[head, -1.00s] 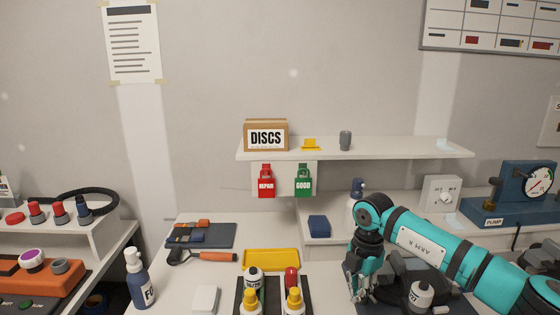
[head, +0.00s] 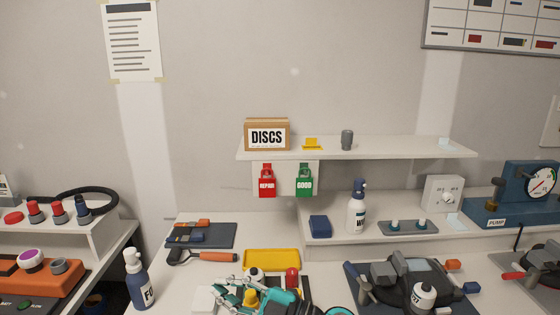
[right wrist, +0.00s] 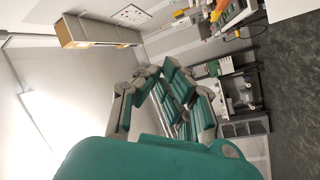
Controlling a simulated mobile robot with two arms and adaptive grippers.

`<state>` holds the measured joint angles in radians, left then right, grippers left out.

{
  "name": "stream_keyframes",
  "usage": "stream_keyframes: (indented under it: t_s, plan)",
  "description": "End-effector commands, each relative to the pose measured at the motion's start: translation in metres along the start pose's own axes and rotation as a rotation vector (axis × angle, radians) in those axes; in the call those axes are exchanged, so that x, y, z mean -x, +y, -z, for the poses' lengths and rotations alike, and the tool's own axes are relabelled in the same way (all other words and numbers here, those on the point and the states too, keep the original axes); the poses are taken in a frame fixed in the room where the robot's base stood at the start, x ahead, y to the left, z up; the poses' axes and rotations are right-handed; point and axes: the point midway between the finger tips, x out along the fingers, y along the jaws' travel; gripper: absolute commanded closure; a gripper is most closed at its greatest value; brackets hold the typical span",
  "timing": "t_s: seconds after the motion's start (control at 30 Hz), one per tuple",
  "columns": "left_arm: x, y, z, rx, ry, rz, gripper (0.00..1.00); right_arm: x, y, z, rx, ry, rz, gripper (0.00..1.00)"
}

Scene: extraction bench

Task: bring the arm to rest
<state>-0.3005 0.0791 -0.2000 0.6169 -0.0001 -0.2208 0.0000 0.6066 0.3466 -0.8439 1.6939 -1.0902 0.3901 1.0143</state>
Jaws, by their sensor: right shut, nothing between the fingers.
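My right arm lies low at the bottom middle of the head view. My right gripper (head: 232,294) is at its left end, in front of the bottle rack (head: 307,285), and hides part of the rack and its bottles. In the right wrist view the teal and grey fingers (right wrist: 160,78) come together with nothing held between them. My left gripper is not in view.
A yellow tray (head: 272,260) lies just behind the rack. A white block (head: 204,298) is beside the gripper. A spray bottle (head: 138,282) stands at left. A dark device on a mat (head: 458,302) is at right. A shelf (head: 370,149) spans the back.

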Motion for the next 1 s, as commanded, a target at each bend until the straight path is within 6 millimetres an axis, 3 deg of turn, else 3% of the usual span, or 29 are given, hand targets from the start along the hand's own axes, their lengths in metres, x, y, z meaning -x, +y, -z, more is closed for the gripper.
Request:
stream_keyframes:
  t_s: [0.07, 0.13, 0.2, 0.27, 0.37, 0.43, 0.5, 0.6, 0.8, 1.0]
  plan:
    - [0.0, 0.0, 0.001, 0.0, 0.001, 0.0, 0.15, 0.022, 0.027, -0.001, -0.106, -0.064, -0.278, 1.0]
    - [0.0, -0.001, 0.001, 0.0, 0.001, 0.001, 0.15, 0.056, 0.046, -0.017, -0.201, -0.178, -0.491, 1.0]
    - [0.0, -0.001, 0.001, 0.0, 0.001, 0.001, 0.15, 0.101, 0.05, -0.042, -0.307, -0.339, -0.665, 1.0]
    - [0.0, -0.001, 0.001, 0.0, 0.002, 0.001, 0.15, 0.141, 0.042, -0.063, -0.401, -0.492, -0.773, 1.0]
    - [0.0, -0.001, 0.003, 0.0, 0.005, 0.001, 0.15, 0.204, 0.007, -0.09, -0.55, -0.747, -0.867, 1.0]
    - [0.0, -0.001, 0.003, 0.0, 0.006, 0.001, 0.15, 0.245, -0.026, -0.1, -0.652, -0.922, -0.885, 1.0]
    - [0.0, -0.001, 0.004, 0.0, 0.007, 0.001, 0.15, 0.282, -0.063, -0.103, -0.753, -1.086, -0.872, 1.0]
    - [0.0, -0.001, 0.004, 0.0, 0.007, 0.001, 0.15, 0.321, -0.11, -0.096, -0.868, -1.268, -0.817, 1.0]
    - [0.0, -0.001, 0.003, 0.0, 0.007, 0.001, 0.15, 0.366, -0.175, -0.069, -1.026, -1.493, -0.684, 1.0]
    - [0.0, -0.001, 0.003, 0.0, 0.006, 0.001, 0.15, 0.394, -0.22, -0.038, -1.142, -1.635, -0.549, 1.0]
